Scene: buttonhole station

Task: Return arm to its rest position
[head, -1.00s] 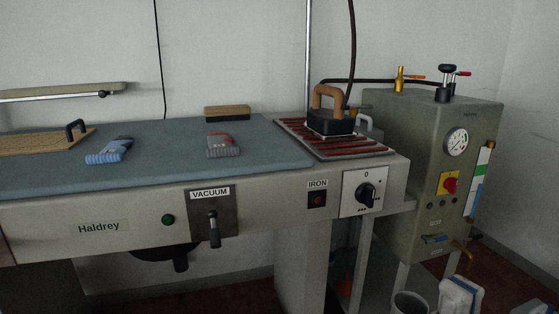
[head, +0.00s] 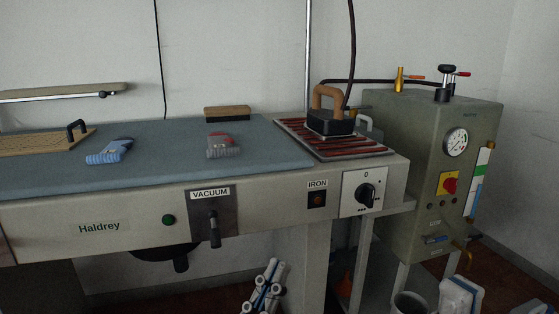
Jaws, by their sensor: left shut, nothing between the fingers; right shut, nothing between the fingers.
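My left gripper (head: 263,287) shows at the bottom edge, left of the picture's centre. Its white and blue fingers point up and look shut, with nothing between them. It is below and in front of the pressing table (head: 60,250), apart from it. The rest of that arm is below the picture. White and blue parts at the bottom right look like links of my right arm, and I cannot see its gripper there.
On the blue-grey table top lie a blue-handled tool (head: 110,151), a grey and red tool (head: 223,146) and a wooden brush (head: 227,113). A black iron (head: 331,124) stands on its rest. A grey boiler (head: 410,160) and a bucket (head: 409,303) are at right.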

